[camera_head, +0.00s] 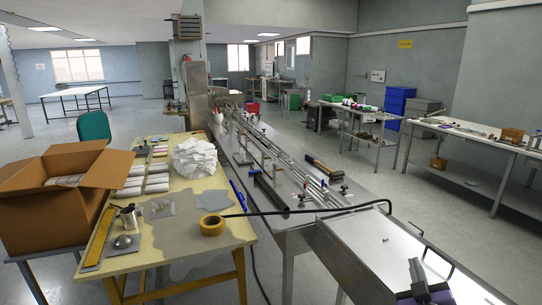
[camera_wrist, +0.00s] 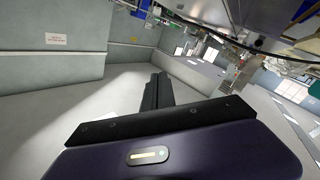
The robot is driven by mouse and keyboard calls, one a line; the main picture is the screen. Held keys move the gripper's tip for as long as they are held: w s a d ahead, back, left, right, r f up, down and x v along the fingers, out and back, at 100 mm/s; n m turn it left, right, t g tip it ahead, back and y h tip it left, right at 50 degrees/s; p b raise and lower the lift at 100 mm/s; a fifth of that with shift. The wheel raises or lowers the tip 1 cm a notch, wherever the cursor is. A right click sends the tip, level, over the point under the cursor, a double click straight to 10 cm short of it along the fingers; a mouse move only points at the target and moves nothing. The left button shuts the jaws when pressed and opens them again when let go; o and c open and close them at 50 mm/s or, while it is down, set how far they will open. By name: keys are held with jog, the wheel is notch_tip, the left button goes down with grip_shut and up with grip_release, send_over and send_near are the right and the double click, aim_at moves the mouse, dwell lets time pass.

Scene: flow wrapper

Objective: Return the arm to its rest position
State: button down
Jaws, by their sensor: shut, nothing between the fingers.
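My gripper (camera_head: 420,280) shows at the bottom right of the head view, dark and purple, over the lower right end of the metal conveyor machine (camera_head: 365,240). In the wrist view, the dark fingers of my gripper (camera_wrist: 158,90) are together with nothing held between them. The wrist view is tilted and shows bare floor and grey wall around the fingers. Most of my arm is out of the head view.
A workbench (camera_head: 480,140) stands at the right. Grey floor (camera_head: 400,200) lies clear between machine and workbench.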

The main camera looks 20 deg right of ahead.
jog(key=s+a+f+t+y, duration=0.1)
jog(key=s+a+y, duration=0.2)
jog(key=s+a, duration=0.55)
jog(key=s+a+f+t+y, duration=0.2)
jog(key=s+a, duration=0.4)
jog(key=a, duration=0.6)
jog(key=s+a+g+y, duration=0.1)
jog(key=s+a, duration=0.2)
jog(key=s, duration=0.4)
jog(key=s+a+g+y, duration=0.1)
jog(key=s+a+y, duration=0.1)
jog(key=s+a, duration=0.2)
jog(key=s+a+f+g+y, duration=0.1)
jog(key=s+a+y, duration=0.1)
jog(key=s, duration=0.7)
jog(key=shift+s+a+n, duration=0.3)
jog(key=shift+s+a, duration=0.05)
jog(key=shift+a, duration=0.4)
